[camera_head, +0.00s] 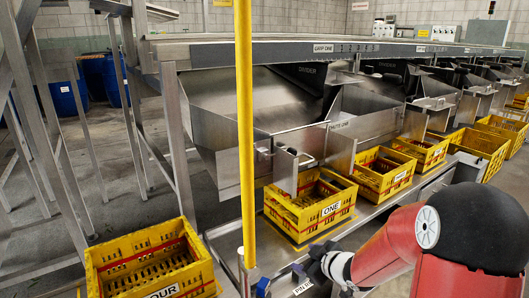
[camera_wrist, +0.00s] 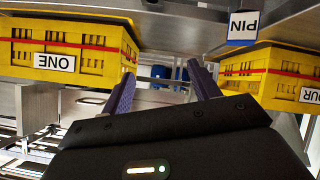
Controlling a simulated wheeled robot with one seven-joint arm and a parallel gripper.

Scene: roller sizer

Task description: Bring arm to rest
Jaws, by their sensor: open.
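My gripper (camera_head: 290,277) is low at the bottom centre of the head view, at the end of my red arm. It is in front of the steel shelf that carries the yellow crates. In the wrist view its two purple fingers (camera_wrist: 162,88) stand wide apart with nothing between them. The wrist picture is upside down. The crate labelled ONE (camera_head: 312,205) is just beyond my gripper and apart from it. It also shows in the wrist view (camera_wrist: 100,48).
A yellow crate labelled FOUR (camera_head: 150,262) stands at lower left. A yellow post (camera_head: 244,120) rises left of my gripper. A PIN label (camera_head: 302,287) is beside the gripper. More crates (camera_head: 384,172) line the shelf to the right under steel chutes (camera_head: 215,120). Floor shows at left.

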